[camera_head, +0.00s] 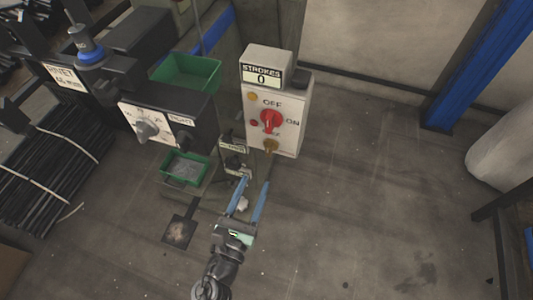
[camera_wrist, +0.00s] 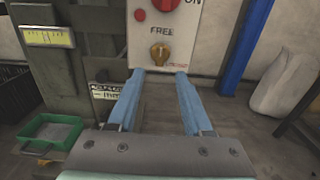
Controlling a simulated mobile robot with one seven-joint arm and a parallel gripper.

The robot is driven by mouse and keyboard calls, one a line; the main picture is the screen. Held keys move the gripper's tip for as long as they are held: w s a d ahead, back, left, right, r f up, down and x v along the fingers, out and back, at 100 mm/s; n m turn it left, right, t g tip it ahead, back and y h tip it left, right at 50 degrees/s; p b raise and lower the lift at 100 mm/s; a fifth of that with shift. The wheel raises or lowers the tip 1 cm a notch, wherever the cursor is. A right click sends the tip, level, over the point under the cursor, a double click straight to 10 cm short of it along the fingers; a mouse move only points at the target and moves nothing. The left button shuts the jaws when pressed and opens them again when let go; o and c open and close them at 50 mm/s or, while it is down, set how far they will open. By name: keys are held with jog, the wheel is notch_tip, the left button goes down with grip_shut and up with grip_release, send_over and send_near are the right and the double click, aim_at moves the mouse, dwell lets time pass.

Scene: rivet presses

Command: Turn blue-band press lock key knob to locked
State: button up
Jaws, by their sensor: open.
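The lock key knob is a small brass-coloured knob (camera_wrist: 159,54) under the word FREE on the white control box (camera_wrist: 200,45) in the wrist view. Its grip looks roughly upright. In the head view the brass knob (camera_head: 270,146) sits low on the box front, below the red switch (camera_head: 271,121). My gripper (camera_head: 256,182) is open and empty, with its two blue fingers pointing at the box. In the wrist view my gripper (camera_wrist: 160,74) has its fingertips just below the knob, one to each side, with nothing between them. Contact with the box cannot be told.
A strokes counter (camera_head: 262,75) reading 0 tops the box. Left of it stand a dark panel with a grey dial (camera_head: 148,129), a large green bin (camera_head: 188,72) and a small green tray (camera_head: 186,168). A blue post (camera_head: 470,65) stands at right. The floor right of the box is clear.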

aim_at(267, 152)
jog(key=b+x, duration=0.2)
jog(key=x, duration=0.8)
jog(key=shift+c, duration=0.2)
grip_shut()
